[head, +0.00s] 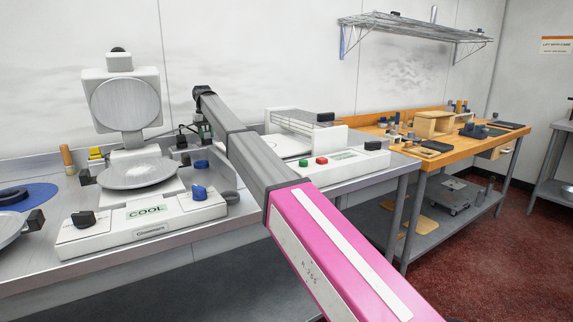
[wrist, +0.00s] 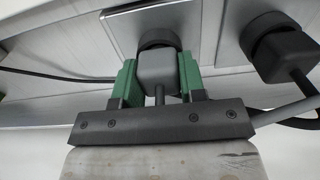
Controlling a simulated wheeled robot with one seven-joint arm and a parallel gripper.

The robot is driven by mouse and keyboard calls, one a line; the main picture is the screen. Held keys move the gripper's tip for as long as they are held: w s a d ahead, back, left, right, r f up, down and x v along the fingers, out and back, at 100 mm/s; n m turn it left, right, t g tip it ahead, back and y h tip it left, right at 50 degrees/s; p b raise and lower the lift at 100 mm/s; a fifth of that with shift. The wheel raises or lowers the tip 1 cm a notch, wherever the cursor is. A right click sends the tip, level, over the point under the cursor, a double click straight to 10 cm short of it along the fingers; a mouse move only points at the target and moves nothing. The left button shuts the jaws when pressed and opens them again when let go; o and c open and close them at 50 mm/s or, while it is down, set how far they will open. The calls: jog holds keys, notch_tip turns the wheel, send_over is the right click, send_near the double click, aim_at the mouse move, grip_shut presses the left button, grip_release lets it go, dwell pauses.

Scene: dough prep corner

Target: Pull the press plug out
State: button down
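In the wrist view a grey block-shaped plug (wrist: 157,72) with a dark round end stands at a flat metal plate (wrist: 190,22). My gripper (wrist: 157,78) has its green fingers against both sides of this plug, with no clear gap. In the head view my gripper (head: 196,130) is small and partly hidden behind my arm, at the back of the counter beside the press. The press (head: 140,215) is white, with a round lower plate, a raised round upper plate and a display reading COOL. The plug's cable cannot be traced surely to the press.
A second, dark plug (wrist: 284,52) with a thick cable stands close on the right in the wrist view. A thin dark cable (wrist: 60,76) runs left. A white appliance (head: 345,160) with red and green buttons stands right of my arm. A wooden bench (head: 470,150) lies further right.

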aim_at(206, 132)
jog(key=shift+r, duration=0.15)
jog(key=shift+r, duration=2.85)
